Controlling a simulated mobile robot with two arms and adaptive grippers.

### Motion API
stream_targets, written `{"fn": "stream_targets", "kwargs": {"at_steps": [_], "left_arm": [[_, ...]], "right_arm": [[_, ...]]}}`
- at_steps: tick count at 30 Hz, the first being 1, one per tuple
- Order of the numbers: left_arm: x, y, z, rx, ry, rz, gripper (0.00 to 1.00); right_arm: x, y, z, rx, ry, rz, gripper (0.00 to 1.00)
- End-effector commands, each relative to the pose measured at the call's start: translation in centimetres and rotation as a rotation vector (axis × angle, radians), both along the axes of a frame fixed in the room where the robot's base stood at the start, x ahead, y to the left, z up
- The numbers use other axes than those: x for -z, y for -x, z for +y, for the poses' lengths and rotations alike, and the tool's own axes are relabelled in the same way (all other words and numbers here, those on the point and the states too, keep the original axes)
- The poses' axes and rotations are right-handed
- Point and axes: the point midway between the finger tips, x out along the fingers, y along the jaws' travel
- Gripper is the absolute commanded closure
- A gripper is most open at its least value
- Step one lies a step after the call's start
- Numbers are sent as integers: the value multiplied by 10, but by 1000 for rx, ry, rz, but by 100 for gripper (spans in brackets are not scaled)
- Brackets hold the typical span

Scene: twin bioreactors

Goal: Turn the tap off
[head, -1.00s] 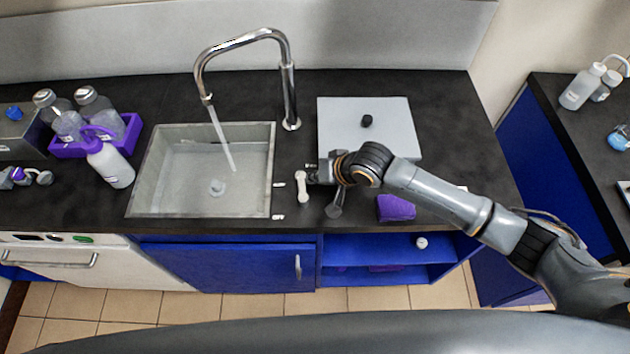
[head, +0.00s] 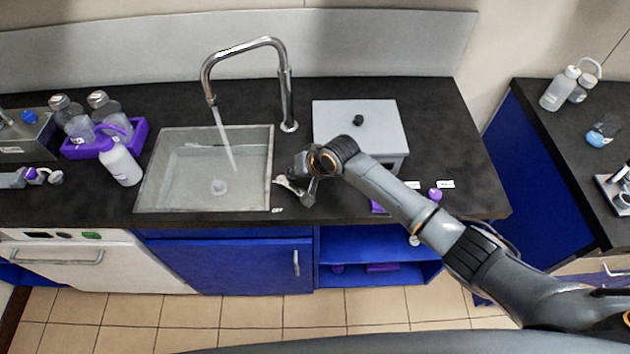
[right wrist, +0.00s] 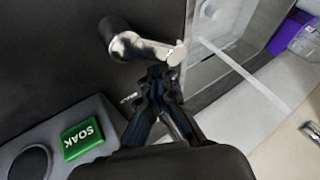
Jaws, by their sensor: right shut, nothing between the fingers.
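The chrome tap (head: 287,95) arches over the sink (head: 160,205), and a stream of water (head: 225,140) runs from its spout. A small pale metal lever (head: 291,188) is on the counter at the sink's right edge, pointing obliquely left toward the sink. In the right wrist view the lever (right wrist: 150,47) has a round base and a pale tip. My right gripper (head: 300,172) is at the lever; its fingertips (right wrist: 160,78) are closed and empty, just beside the lever's tip. I cannot tell whether they touch it. My left gripper is out of view.
A grey box (head: 335,112) with a black knob stands right of the tap; the wrist view shows a green SOAK button (right wrist: 82,141) on a grey box. A purple caddy (head: 137,135) with bottles is left of the sink. A purple object (head: 377,208) lies partly behind my arm.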

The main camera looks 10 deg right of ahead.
Motion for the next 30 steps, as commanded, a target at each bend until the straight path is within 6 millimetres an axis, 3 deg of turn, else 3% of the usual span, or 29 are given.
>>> {"fn": "stream_targets", "kwargs": {"at_steps": [11,30], "left_arm": [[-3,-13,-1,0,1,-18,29],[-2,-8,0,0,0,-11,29]], "right_arm": [[0,2,7,-30,1,1,100],[0,3,8,-53,1,0,100]]}}
